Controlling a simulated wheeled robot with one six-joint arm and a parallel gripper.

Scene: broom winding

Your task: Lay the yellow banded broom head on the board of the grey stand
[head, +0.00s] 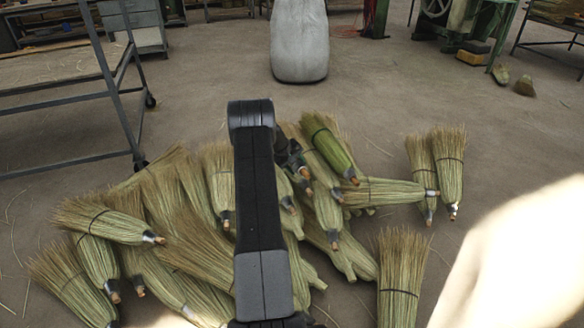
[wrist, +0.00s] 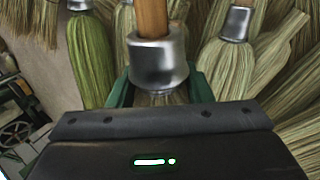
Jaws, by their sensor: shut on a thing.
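My gripper (head: 292,160) is low over the broom pile, partly hidden behind my dark arm in the head view. In the wrist view its green fingers (wrist: 160,92) are shut around a broom head just below its silver collar (wrist: 158,65), with a bare wooden stub above the collar. The held broom's bristles are mostly hidden by the gripper body, and I cannot make out a yellow band on it. A grey-framed stand (head: 118,85) with a pale board top (head: 50,75) is at the left of the head view.
Several straw broom heads (head: 185,260) with dark bands lie around the gripper, one of them greener (head: 330,140). A few lie apart at right (head: 450,170). A pale sack (head: 299,40) stands behind the pile. The floor between the pile and the sack is clear.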

